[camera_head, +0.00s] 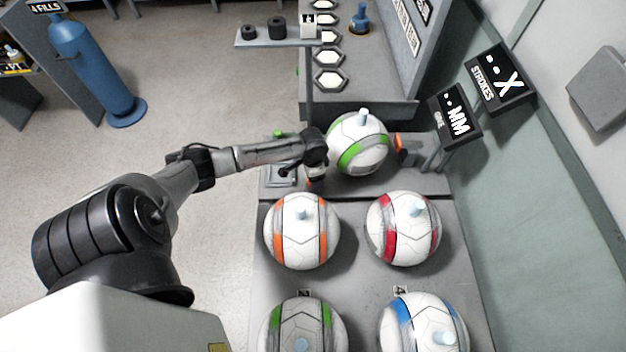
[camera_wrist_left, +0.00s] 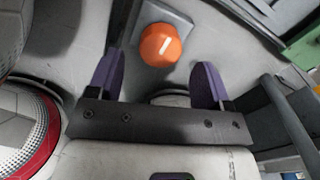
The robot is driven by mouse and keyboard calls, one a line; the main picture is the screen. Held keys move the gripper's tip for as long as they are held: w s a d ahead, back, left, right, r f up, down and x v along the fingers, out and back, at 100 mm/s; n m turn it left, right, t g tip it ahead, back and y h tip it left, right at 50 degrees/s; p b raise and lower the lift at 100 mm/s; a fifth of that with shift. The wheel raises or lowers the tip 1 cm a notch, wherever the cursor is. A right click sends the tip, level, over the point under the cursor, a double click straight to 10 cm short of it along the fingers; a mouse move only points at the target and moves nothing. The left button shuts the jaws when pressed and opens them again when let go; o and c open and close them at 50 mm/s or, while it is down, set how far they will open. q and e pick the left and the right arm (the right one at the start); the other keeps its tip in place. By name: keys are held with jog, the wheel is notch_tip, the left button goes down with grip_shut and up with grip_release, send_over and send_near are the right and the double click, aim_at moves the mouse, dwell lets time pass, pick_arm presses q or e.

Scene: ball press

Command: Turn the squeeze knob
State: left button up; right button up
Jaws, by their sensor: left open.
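The squeeze knob (camera_wrist_left: 160,45) is an orange round knob with a pale line mark, on a grey square plate in the left wrist view. My left gripper (camera_wrist_left: 159,76) is open, with its two purple fingers apart. The knob shows between and just beyond the fingertips, and no finger visibly touches it. In the head view my left arm reaches in from the left, and its gripper (camera_head: 316,172) is beside the green-striped ball (camera_head: 357,143) in the press. A small orange patch shows below the gripper there; I cannot tell whether it is the knob.
Balls with orange (camera_head: 302,231) and red (camera_head: 403,228) stripes sit on the bench in front, with green and blue ones nearer. Gauge and strokes displays (camera_head: 455,115) stand right of the press. A blue cylinder (camera_head: 95,70) stands on the floor at left.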

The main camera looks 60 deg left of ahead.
pick_arm(q)
jog(key=shift+f, duration=1.6)
jog(key=shift+c, duration=0.5)
